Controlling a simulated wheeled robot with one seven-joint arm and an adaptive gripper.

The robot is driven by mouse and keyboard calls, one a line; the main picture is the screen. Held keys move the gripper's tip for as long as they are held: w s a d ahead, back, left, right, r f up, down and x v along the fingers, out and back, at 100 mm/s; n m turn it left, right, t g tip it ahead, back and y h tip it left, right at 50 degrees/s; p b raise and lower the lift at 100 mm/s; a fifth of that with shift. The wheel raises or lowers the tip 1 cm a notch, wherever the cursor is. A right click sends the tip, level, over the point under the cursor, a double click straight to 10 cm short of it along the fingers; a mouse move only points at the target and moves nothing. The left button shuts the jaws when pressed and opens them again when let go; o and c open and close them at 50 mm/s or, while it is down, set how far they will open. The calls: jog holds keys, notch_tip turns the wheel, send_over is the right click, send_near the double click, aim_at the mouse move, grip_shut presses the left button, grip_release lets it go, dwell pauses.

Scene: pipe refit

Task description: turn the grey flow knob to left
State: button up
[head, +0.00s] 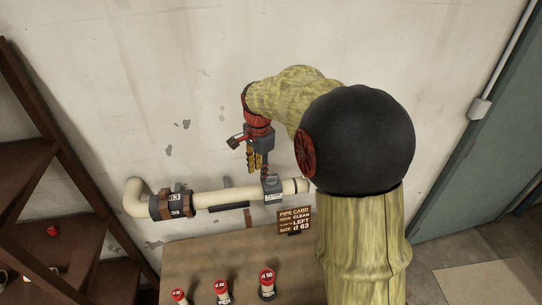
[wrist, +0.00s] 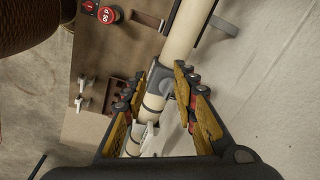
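In the head view a cream pipe (head: 232,196) runs along the wall, with a grey valve block (head: 271,188) on its right part. The card (head: 294,220) below reads "LEFT" and "d 63". My gripper (head: 260,167) points down just above the block. In the wrist view my gripper (wrist: 160,76) is open, its yellow fingers on either side of the pipe (wrist: 185,30) and a grey collar (wrist: 158,79). A pale grey lever-like piece (wrist: 146,133) shows lower between the fingers. I cannot tell which grey part is the knob, its setting, or whether the fingers touch it.
A dark clamp (head: 170,206) marked 63 holds the pipe's left end near the elbow. A wooden table (head: 200,262) below carries several red-capped canisters (head: 266,283). A brown shelf (head: 40,170) stands at left.

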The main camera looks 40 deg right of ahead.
aim_at(271, 176)
jog(key=d+m+p, duration=0.1)
jog(key=d, duration=0.1)
jog(key=w+d+m+p, duration=0.1)
jog(key=d+p, duration=0.1)
jog(key=w+d+m+g+p, duration=0.1)
jog(key=d+m+p, duration=0.1)
jog(key=shift+w+d, duration=0.15)
jog(key=shift+w, duration=0.05)
jog(key=shift+d+m, duration=0.25)
jog(key=shift+m, duration=0.05)
jog(key=shift+f+p, duration=0.9)
jog(key=shift+f, duration=3.15)
grip_shut()
